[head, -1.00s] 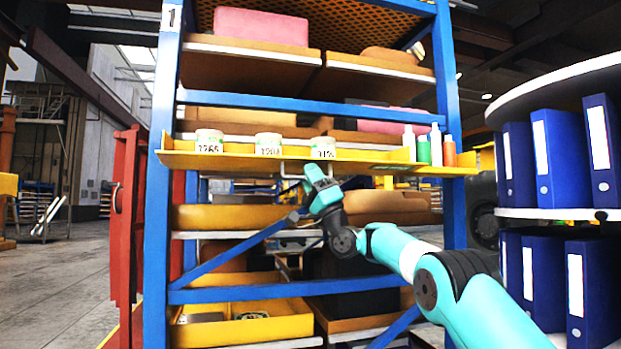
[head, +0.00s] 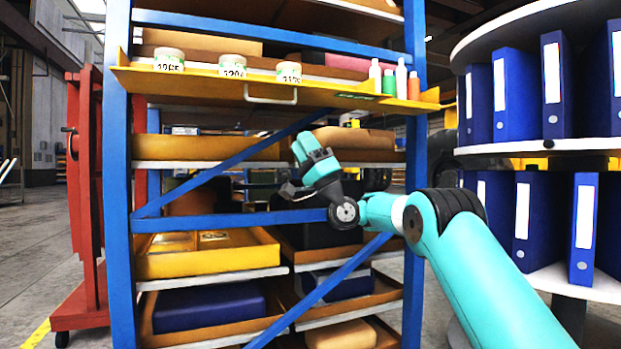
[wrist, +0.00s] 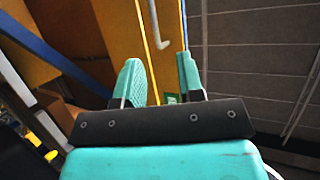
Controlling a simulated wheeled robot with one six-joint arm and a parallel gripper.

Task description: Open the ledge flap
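The ledge flap (head: 200,82) is a long yellow panel across the blue rack, with a white bar handle (head: 270,98) on its front. It stands roughly level and holds several items on top. My gripper (head: 306,146) is below the handle and slightly right of it, apart from it. In the wrist view, my gripper's two teal fingers (wrist: 160,65) are spread with nothing between them. The handle (wrist: 153,25) and the yellow flap (wrist: 127,40) show beyond the fingertips.
Three labelled tins (head: 232,66) and several small bottles (head: 388,80) stand on the flap. A red frame (head: 85,190) is at left. A round shelf of blue binders (head: 517,100) is close at right.

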